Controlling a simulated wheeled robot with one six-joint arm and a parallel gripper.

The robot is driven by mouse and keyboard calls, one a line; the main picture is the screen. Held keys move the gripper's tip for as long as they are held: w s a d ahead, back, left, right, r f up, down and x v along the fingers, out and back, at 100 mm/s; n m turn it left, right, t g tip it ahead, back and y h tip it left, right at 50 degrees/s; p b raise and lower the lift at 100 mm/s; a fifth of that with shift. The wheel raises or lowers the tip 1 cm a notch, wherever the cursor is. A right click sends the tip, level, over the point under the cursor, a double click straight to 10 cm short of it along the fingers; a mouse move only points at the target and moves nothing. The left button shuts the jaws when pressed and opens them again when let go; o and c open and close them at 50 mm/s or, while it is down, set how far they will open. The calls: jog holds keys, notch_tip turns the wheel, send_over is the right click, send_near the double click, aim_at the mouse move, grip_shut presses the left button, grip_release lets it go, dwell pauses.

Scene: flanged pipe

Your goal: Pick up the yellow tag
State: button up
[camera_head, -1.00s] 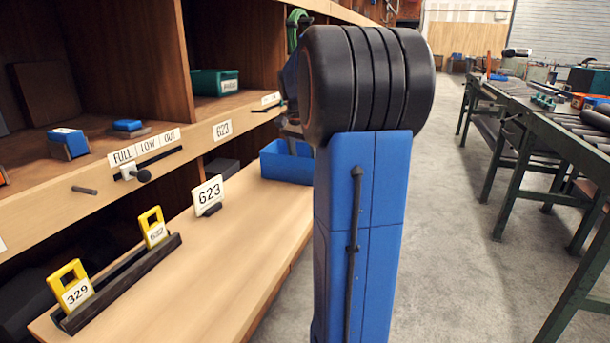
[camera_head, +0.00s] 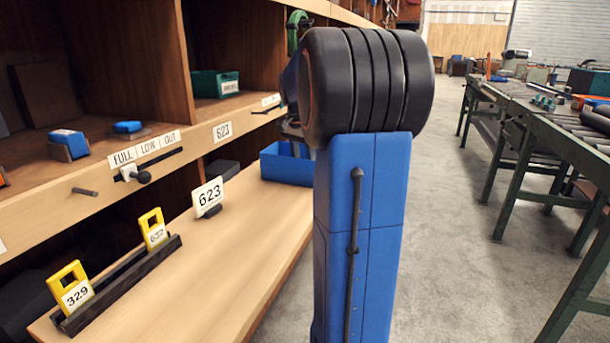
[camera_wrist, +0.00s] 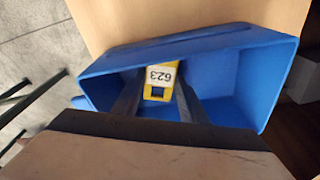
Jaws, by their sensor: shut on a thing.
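The yellow tag (camera_wrist: 158,92) with a white label reading 623 shows in the wrist view, between the two dark fingers of my gripper (camera_wrist: 158,98). My gripper is shut on it. The tag and fingertips are inside or just over the opening of a blue bin (camera_wrist: 215,90); I cannot tell whether the tag touches its floor. Two other yellow tags, 329 (camera_head: 73,288) and 632 (camera_head: 153,230), stand in a dark rack.
The dark rack (camera_head: 122,284) lies along the bench (camera_head: 205,285). A white 623 sign (camera_head: 208,192) stands between rack and bin. Shelves with a slider marked FULL, LOW, OUT (camera_head: 145,150) rise at the left. The floor right of my arm is clear up to a roller table (camera_head: 545,110).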

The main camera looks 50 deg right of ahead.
notch_tip(320, 180, up, 18)
dwell(0.6)
dwell(0.5)
